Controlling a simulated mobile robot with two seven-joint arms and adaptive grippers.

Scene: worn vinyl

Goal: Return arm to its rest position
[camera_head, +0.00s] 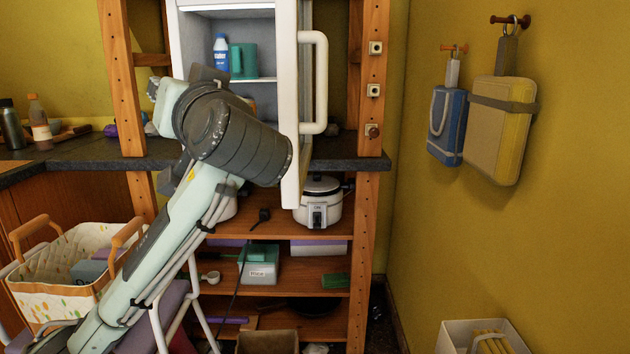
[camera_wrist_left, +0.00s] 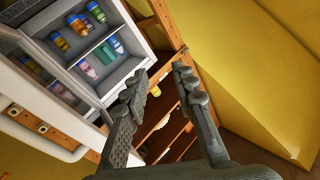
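My left arm (camera_head: 170,245) rises from the lower left in the head view. Its dark grey joint (camera_head: 235,140) is in front of the open fridge and its door, and my left gripper cannot be made out there. In the left wrist view my left gripper (camera_wrist_left: 159,74) has its two fingers spread apart with nothing between them. Beyond the fingers are the wooden shelves, and the view is strongly tilted. My right arm and gripper are in neither view.
The white fridge (camera_head: 240,5) stands open, holding a blue bottle (camera_head: 221,53) and a teal mug (camera_head: 244,61). Its door (camera_head: 291,90) sticks out close to my arm. A rice cooker (camera_head: 318,205) sits below. A basket (camera_head: 60,265) is at left; bags (camera_head: 500,130) hang on the right wall.

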